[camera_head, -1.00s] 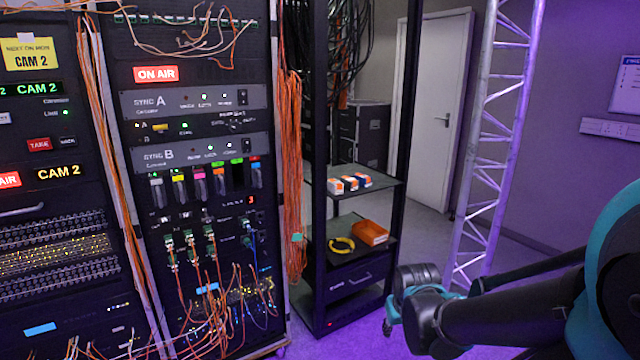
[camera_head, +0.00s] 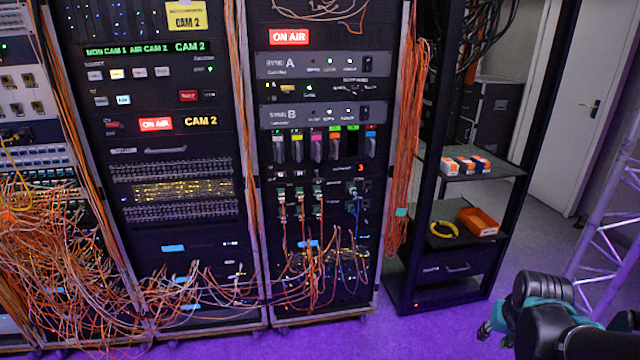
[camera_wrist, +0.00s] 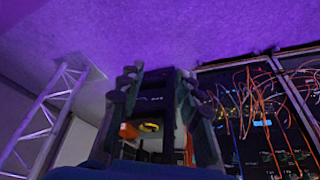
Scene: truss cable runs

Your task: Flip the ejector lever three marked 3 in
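A row of ejector levers with coloured tops sits on the rack panel below the SYNC B unit in the head view. The third from the left, a pink-topped lever (camera_head: 316,146), hangs down among them; their small markings cannot be read. A red digit 3 (camera_head: 360,167) glows just below the row's right part. My gripper (camera_wrist: 158,88) is open and empty in the wrist view, its two dark fingers wide apart. In the head view my gripper (camera_head: 485,331) is at the lower right, partly hidden by my arm and far from the levers.
An open-frame shelf rack (camera_head: 468,186) stands right of the lever rack, holding small boxes, an orange bin (camera_head: 478,221) and a yellow cable coil (camera_head: 443,230). Orange cables (camera_head: 404,150) hang beside the lever rack. A truss (camera_head: 606,215) stands at the right. The purple floor in front is clear.

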